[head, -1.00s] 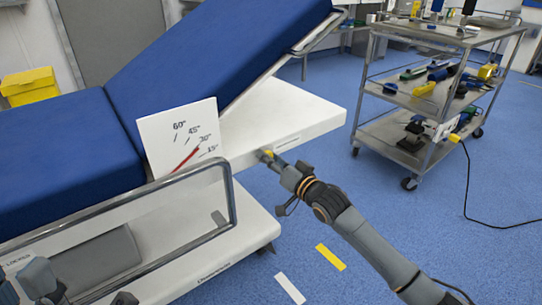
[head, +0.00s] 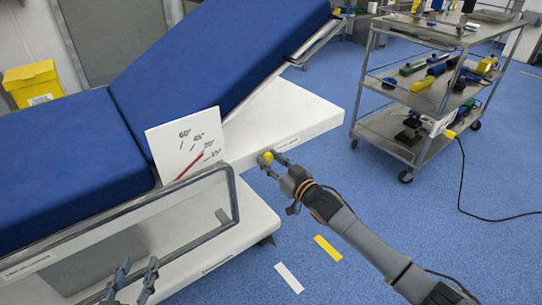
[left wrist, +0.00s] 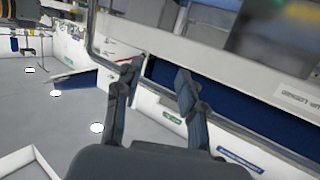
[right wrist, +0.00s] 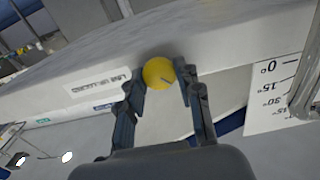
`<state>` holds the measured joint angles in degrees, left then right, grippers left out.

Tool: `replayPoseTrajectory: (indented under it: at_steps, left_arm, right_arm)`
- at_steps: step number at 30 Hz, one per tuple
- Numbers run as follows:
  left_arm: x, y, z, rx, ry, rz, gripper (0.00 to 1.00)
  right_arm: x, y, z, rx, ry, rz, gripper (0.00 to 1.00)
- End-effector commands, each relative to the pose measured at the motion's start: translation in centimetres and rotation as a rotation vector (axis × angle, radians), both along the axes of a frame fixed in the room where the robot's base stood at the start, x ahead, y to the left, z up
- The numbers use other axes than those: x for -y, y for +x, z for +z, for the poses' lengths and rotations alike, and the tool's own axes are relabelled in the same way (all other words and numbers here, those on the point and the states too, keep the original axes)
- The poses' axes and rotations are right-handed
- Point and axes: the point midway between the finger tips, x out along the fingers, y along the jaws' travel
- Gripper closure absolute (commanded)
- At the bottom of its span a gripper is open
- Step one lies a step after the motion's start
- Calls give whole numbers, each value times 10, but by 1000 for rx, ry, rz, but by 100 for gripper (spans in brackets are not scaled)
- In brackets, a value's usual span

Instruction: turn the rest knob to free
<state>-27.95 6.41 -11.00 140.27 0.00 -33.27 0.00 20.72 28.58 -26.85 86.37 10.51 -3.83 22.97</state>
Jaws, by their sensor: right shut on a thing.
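The yellow round knob (head: 267,157) sits on the side edge of the white bed frame (head: 290,115). My right gripper (head: 272,165) is shut on it. In the right wrist view, the knob (right wrist: 158,73) lies between the two fingertips, with a dark mark on its face. The angle scale plate (head: 187,145) stands left of the knob, its red pointer close to the 30° mark. The tilted blue back section (head: 215,60) rises behind it. My left gripper (head: 136,268) is open and empty by the side rail, low in the head view; its fingers are apart in the left wrist view (left wrist: 157,78).
A metal side rail (head: 130,205) runs along the bed's near side, close to my left gripper. A steel trolley (head: 400,150) with tools stands at the back right. A yellow bin (head: 32,80) is at the left. The blue floor at right is clear, apart from a cable.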

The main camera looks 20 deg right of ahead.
Motion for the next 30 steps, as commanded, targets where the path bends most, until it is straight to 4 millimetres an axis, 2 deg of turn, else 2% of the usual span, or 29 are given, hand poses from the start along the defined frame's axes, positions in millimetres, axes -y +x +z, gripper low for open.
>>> replayPoseTrajectory:
  at_steps: [6, 15, 21, 30]
  left_arm:
    - [-15, -28, -48, -304, 72, 20, 60]
    - [-38, -89, -98, -691, 158, 48, 60]
    - [-49, -124, -113, -866, 195, 61, 60]
    - [-58, -153, -121, -1004, 222, 70, 60]
  right_arm:
    - [0, 0, 2, 53, -152, -1, 97]
    - [-1, 0, 2, 147, -406, 0, 97]
    - [-2, -1, 0, 206, -571, 1, 97]
    - [-2, -1, -1, 273, -754, 0, 97]
